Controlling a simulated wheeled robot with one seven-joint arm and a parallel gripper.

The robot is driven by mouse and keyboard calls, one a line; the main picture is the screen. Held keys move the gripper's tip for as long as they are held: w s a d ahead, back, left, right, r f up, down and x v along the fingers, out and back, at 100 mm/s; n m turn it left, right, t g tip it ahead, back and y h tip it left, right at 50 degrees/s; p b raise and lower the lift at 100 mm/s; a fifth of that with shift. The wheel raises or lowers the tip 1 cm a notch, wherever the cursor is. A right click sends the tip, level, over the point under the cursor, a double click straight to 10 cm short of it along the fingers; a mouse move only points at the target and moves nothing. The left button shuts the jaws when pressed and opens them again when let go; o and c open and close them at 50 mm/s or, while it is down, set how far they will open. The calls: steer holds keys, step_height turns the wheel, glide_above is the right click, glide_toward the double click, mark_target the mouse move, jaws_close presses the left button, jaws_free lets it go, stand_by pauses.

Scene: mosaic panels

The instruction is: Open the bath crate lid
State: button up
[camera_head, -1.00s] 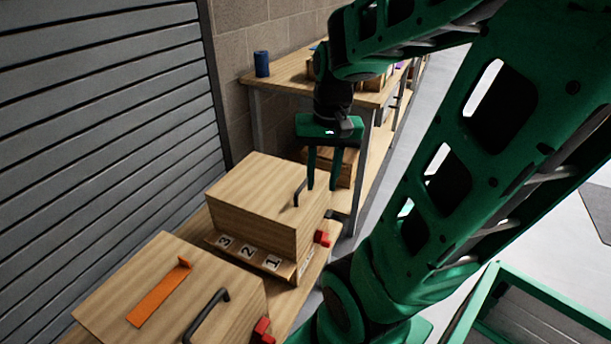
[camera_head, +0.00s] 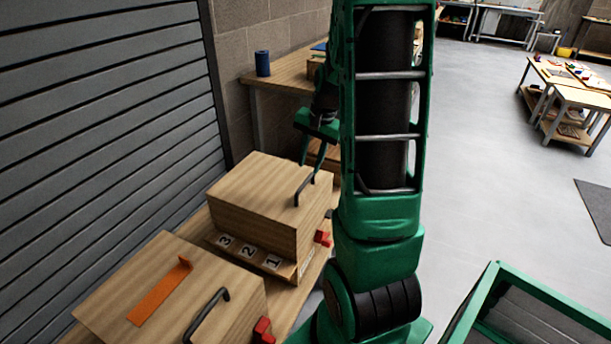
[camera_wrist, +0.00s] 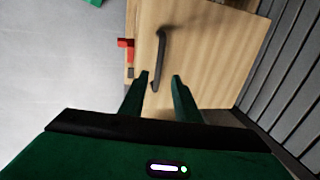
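Two wooden crates stand on a bench. The farther crate (camera_head: 262,195) has a closed lid with a dark bar handle (camera_head: 304,188) and a red piece (camera_head: 322,238) on its front. The nearer crate (camera_head: 100,305) has an orange strip and its own dark handle (camera_head: 207,312). I cannot tell by a label which is the bath crate. My gripper (camera_wrist: 161,76) is open over the farther crate. In the wrist view, the near end of that crate's handle (camera_wrist: 161,50) shows between the fingertips; I cannot tell whether they touch it. My arm partly hides the gripper in the head view.
Number tiles 3, 2 and 1 (camera_head: 247,251) lie on a ledge before the farther crate. A grey shutter (camera_head: 110,110) stands close on the left. A shelf bench with a blue cylinder (camera_head: 262,63) is behind. Open floor (camera_head: 490,170) lies to the right.

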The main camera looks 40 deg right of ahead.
mark_target(307, 181)
steer(key=shift+w+a+f, duration=0.1)
steer(key=shift+w+f, duration=0.05)
steer(key=shift+f, duration=0.8)
steer(key=shift+w+a+f, duration=0.1)
steer(key=shift+w+f, duration=0.1)
steer(key=shift+f, duration=0.8)
steer(key=shift+w+f, duration=0.15)
steer(key=shift+f, duration=0.8)
